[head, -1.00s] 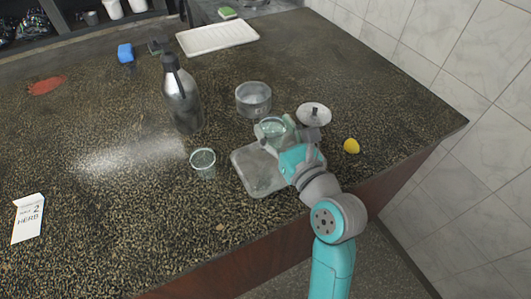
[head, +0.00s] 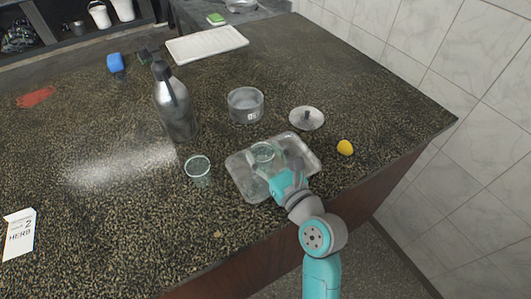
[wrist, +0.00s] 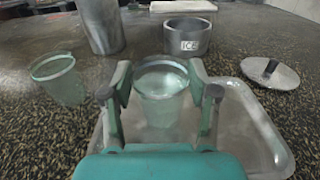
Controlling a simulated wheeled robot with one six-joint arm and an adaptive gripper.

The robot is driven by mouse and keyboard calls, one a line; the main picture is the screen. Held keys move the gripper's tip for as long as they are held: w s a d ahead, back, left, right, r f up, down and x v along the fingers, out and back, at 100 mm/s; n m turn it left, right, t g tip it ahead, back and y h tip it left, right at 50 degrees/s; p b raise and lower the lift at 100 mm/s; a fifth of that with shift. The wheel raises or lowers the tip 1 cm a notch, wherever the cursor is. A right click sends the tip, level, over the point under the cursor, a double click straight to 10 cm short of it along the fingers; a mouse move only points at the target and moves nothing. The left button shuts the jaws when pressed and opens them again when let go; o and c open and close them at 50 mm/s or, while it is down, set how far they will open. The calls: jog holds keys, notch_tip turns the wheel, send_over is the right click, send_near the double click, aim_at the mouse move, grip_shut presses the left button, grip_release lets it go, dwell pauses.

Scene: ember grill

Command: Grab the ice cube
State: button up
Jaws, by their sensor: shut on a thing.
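No ice cube can be made out in either view. A round metal container (head: 245,106) marked ICE stands behind the tray and also shows in the wrist view (wrist: 188,38); its inside is not clear to see. My gripper (head: 268,165) is over the shallow clear tray (head: 304,143). Its fingers (wrist: 162,95) are shut around a clear greenish cup (wrist: 162,85), upright between them. The cup also shows in the head view (head: 262,152). I cannot tell whether the cup touches the tray.
A second clear cup (head: 198,170) stands left of the tray. A metal bottle (head: 175,108) is behind it. A round lid (head: 307,118) and a yellow lemon-like thing (head: 345,147) lie to the right. A white board (head: 207,45) lies at the back. The left counter is mostly clear.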

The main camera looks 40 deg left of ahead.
jog(key=shift+f, duration=0.1)
jog(key=o, duration=1.5)
jog(key=shift+c, duration=0.2)
